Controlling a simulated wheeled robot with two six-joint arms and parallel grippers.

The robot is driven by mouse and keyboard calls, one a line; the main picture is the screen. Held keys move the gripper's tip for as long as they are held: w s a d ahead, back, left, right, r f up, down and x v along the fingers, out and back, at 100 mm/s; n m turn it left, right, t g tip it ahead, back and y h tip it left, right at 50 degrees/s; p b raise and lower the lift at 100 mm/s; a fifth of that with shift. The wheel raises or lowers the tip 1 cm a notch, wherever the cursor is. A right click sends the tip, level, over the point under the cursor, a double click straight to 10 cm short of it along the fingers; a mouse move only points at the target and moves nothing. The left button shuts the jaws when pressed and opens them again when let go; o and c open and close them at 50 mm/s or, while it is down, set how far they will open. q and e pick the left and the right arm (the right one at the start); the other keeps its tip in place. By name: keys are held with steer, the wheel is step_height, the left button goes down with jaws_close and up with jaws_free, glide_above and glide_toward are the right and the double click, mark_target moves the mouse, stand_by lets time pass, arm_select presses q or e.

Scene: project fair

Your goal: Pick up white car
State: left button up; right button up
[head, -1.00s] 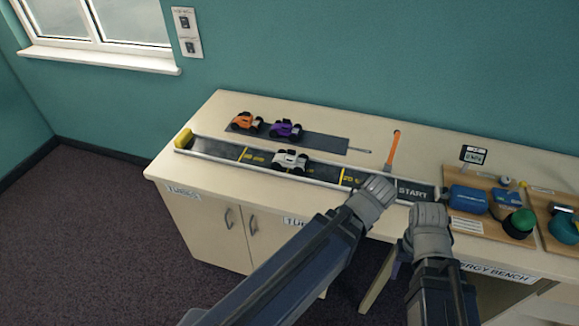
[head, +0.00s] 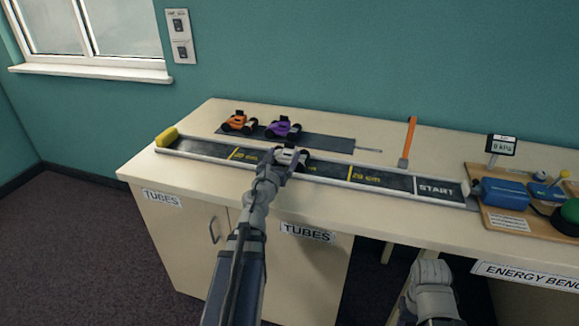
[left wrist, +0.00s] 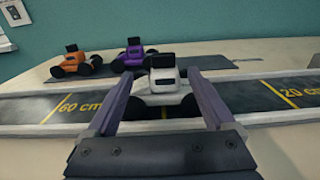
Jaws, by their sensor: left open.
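The white car (head: 291,155) sits on the dark marked track (head: 330,168), partly hidden behind my left gripper in the head view. In the left wrist view the white car (left wrist: 164,85) stands just beyond and between the two fingers. My left gripper (left wrist: 162,105) is open and empty, with a finger on either side of the car's near end. In the head view my left gripper (head: 279,166) is at the car's near side. My right gripper (head: 432,275) hangs in front of the bench's front edge, and its jaws cannot be made out.
An orange car (head: 239,122) and a purple car (head: 283,127) stand on a dark strip (head: 330,143) behind the track. A yellow block (head: 167,136) is at the track's left end. An orange upright piece (head: 409,140) and a blue pump-like device (head: 504,192) are on the right.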

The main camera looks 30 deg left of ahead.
mark_target(290, 147)
arm_select(q)
steer(key=shift+d+x, duration=0.15)
steer(key=shift+x, duration=1.85)
steer(key=shift+d+x, duration=0.2)
steer(key=shift+x, duration=1.8)
steer(key=shift+r, duration=0.1)
steer(key=shift+c, duration=0.3)
jaws_close()
